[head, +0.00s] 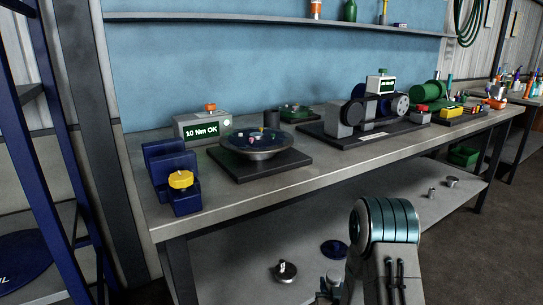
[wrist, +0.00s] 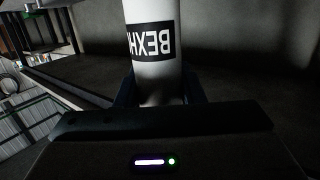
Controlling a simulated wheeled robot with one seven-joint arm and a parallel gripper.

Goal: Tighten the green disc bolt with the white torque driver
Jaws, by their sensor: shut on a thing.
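In the wrist view, a white cylinder with a black label, which looks like the white torque driver (wrist: 152,80), stands between the fingers of my gripper (wrist: 158,100). My gripper is shut on it; the driver's tip is out of view. In the head view, a round disc (head: 262,154) sits on a black square base on the bench, with several small coloured bolts on top. They are too small to pick out the green one surely. My arm is low at the front right, below the bench top and well apart from the disc; the gripper is not clearly visible there.
The grey bench (head: 310,168) carries a box reading "10 Nm OK" (head: 201,128) behind the disc, a blue fixture with a yellow knob (head: 181,180) at left, and a belt-drive machine (head: 366,112) at right. A lower shelf (head: 235,262) holds loose parts. The front bench strip is clear.

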